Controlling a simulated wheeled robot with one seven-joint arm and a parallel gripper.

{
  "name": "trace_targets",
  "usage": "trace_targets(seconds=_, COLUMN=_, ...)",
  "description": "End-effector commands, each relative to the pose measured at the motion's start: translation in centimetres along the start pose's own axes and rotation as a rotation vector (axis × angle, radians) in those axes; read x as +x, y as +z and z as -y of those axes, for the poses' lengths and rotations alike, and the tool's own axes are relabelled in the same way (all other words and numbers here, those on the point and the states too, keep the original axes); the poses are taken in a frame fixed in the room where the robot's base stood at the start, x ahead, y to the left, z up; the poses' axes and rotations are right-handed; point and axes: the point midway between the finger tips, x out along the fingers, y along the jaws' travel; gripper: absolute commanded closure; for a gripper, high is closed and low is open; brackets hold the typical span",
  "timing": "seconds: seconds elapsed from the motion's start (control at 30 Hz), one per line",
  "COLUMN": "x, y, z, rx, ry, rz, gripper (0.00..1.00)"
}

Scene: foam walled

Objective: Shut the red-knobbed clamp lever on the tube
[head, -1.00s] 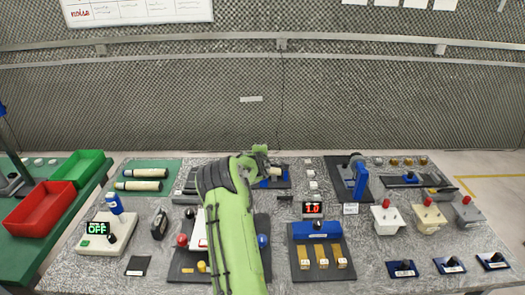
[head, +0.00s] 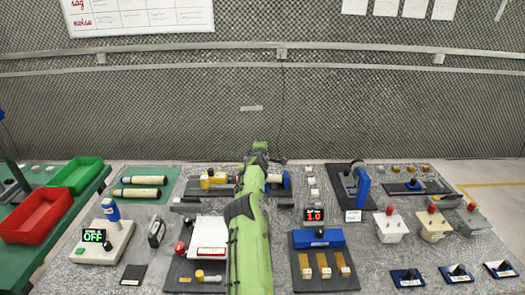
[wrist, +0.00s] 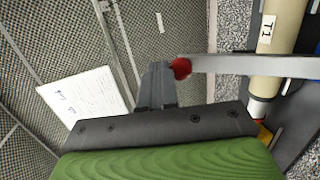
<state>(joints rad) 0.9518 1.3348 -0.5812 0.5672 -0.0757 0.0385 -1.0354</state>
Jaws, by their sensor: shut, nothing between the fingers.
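In the wrist view my gripper (wrist: 158,84) is shut and empty. The red knob (wrist: 181,68) shows right beside the fingertips, on their right; I cannot tell whether they touch. The grey clamp lever (wrist: 245,65) is a flat bar running from the knob to the right edge, passing across the beige tube (wrist: 285,22) marked T1. A yellow part (wrist: 264,134) shows in part below the tube. In the head view my green arm covers much of the clamp station, with a yellow part (head: 213,180) left of it and a blue part (head: 286,180) right.
Left of my arm lie a white-topped box (head: 208,237) and a board with a red ball knob (head: 180,247). Right of it are a blue block (head: 318,238) with yellow tabs and a red display (head: 314,215). A blue upright device (head: 362,186) stands farther right.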

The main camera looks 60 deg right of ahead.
Motion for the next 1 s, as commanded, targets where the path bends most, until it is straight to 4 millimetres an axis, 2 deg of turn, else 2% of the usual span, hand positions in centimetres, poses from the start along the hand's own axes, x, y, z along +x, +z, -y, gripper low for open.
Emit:
trace_targets(seconds=0.37, x=0.73, y=-0.11, z=0.14, rx=-0.001, ry=0.000, rz=-0.001, gripper=1.00)
trace_targets(seconds=1.0, x=0.81, y=-0.09, z=0.16, rx=0.000, ry=0.000, rz=0.000, gripper=1.00)
